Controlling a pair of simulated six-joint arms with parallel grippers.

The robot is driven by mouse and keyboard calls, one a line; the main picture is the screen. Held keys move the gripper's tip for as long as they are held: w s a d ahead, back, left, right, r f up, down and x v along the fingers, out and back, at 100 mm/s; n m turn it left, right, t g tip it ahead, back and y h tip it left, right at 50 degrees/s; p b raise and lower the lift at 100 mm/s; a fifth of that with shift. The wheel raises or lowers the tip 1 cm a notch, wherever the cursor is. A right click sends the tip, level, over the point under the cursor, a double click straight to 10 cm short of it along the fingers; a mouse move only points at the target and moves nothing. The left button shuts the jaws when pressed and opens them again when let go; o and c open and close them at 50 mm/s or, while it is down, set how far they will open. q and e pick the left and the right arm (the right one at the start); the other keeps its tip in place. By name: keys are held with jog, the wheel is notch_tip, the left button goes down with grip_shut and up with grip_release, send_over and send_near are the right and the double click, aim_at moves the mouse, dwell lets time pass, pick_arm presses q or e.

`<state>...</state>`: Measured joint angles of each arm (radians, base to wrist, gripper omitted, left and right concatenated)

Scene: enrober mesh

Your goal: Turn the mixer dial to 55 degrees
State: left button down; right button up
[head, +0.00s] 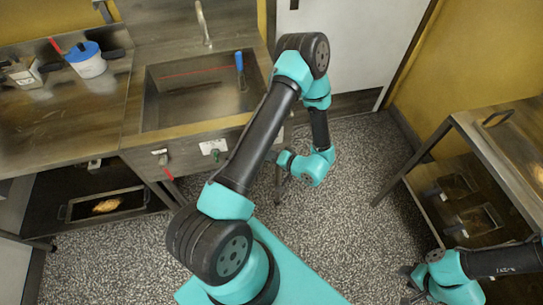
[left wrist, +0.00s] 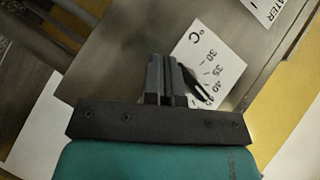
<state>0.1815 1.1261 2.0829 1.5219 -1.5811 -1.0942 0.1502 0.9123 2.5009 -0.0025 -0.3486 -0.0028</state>
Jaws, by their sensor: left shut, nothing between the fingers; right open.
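The mixer dial's white scale card (left wrist: 215,62), marked °C with 30, 35, 40 and further numbers, lies behind my left fingers in the left wrist view. A black pointed lever (left wrist: 194,80) crosses the card. Its exact reading is hard to tell. A small white card (head: 213,146) with a dark handle shows on the sink's front in the head view. My left gripper (left wrist: 167,62) is shut and empty, with the lever just right of its fingers; contact cannot be told. It shows small in the head view (head: 282,159). My right gripper (head: 411,285) is open and empty, low at the right.
The steel sink (head: 150,100) holds a blue-handled tool (head: 240,64). A red handle (head: 168,174) hangs from its front. A blue-lidded pot (head: 87,60) stands on the left counter. A metal rack (head: 455,125) stands at right. Another label (left wrist: 268,8) is beside the scale.

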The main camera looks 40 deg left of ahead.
dwell(0.7)
pick_arm(q)
jog(key=w+d+f, duration=0.2)
jog(key=w+d, duration=0.3)
jog(key=d, duration=0.7)
jog(key=shift+w, duration=0.1)
